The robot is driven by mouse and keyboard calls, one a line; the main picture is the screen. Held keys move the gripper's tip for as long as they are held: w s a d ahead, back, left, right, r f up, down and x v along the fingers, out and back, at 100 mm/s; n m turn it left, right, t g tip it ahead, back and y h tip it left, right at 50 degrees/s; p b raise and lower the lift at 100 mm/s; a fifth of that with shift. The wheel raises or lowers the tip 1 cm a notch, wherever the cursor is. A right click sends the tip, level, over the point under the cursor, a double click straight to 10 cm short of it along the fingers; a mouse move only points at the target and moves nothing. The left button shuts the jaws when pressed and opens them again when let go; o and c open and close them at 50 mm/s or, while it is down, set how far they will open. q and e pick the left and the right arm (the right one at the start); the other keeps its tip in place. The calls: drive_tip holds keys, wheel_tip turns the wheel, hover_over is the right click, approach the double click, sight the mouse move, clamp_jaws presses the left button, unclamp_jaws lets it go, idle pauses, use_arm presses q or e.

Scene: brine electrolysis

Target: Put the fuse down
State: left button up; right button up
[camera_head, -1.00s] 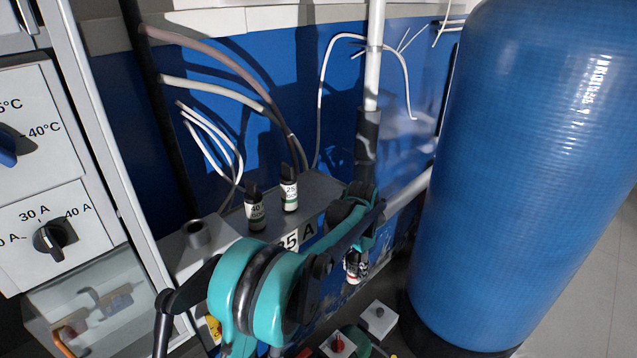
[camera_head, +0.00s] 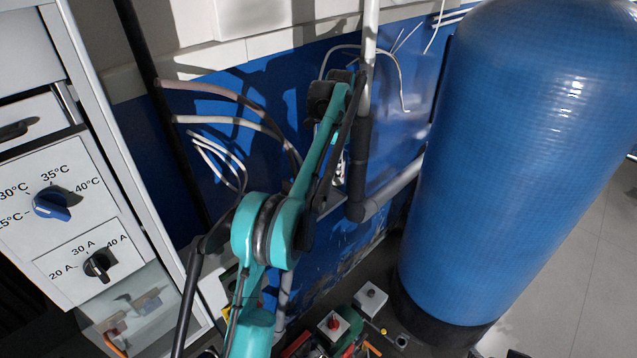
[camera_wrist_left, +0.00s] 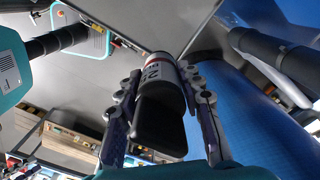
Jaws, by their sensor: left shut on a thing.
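The grey ledge (camera_head: 328,197) shows only in part beside the arm. Whether the fuse touches anything is hidden. My right gripper is not in view.
A large blue tank (camera_head: 510,160) stands at the right. A pipe (camera_head: 360,165) runs close beside the gripper. Loose cables (camera_head: 215,120) hang on the wall. A control cabinet (camera_head: 75,215) stands at the left. Small boxes with buttons (camera_head: 370,298) lie below.

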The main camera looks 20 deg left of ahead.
use_arm(q)
drive_tip(key=a+f, duration=0.4)
drive_tip(key=f, duration=0.1)
drive_tip(key=a+f+p, duration=0.1)
drive_tip(key=a+f, duration=0.1)
drive_tip(key=shift+w+f, duration=0.15)
drive_tip(key=shift+f, duration=0.2)
drive_tip(key=shift+f, duration=0.15)
drive_tip(key=o, duration=1.3)
